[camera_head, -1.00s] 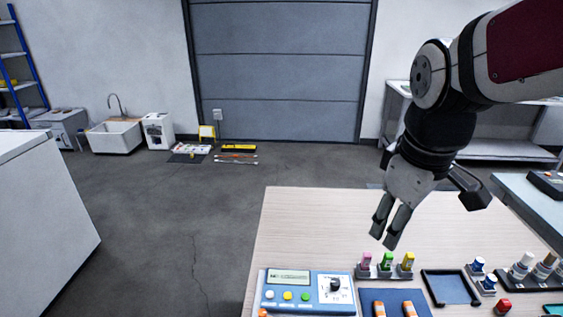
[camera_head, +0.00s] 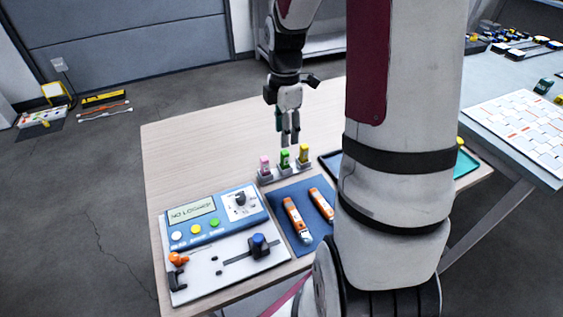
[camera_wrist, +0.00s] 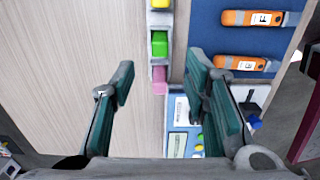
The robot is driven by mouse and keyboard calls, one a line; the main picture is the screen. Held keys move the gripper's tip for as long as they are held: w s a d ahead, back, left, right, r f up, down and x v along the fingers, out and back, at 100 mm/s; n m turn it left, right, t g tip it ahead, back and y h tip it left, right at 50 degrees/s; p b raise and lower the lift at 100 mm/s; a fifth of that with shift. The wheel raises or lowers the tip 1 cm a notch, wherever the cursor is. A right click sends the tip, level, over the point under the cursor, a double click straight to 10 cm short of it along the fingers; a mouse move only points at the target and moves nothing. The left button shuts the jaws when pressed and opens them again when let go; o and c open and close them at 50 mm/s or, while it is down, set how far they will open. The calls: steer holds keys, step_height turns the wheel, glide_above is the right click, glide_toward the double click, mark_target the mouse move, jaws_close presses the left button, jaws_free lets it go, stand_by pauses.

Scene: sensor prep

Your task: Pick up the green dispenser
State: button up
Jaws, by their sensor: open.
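The green dispenser (camera_head: 285,159) stands upright in the middle slot of a small grey rack (camera_head: 266,181), between a pink dispenser (camera_head: 264,164) and a yellow dispenser (camera_head: 303,153). My gripper (camera_head: 290,142) is open and empty, just above and behind the rack in the head view. In the wrist view, the green dispenser (camera_wrist: 159,44) lies ahead of the open fingers (camera_wrist: 160,85), between their lines. The pink dispenser (camera_wrist: 159,75) is nearer the fingers, and the yellow one (camera_wrist: 160,4) is at the top edge.
A blue control box (camera_head: 215,217) with buttons and a dial stands left of the rack. Two orange tools lie on a blue mat (camera_head: 283,196) in front. A dark tray (camera_head: 330,161) is to the right, partly hidden by my arm. The table (camera_head: 190,150) behind and left is bare.

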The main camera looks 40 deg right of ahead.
mark_target(285, 152)
step_height(285, 152, down, 9)
steer(key=shift+d+r+b, duration=0.1)
steer(key=shift+b, duration=0.75)
jaws_close()
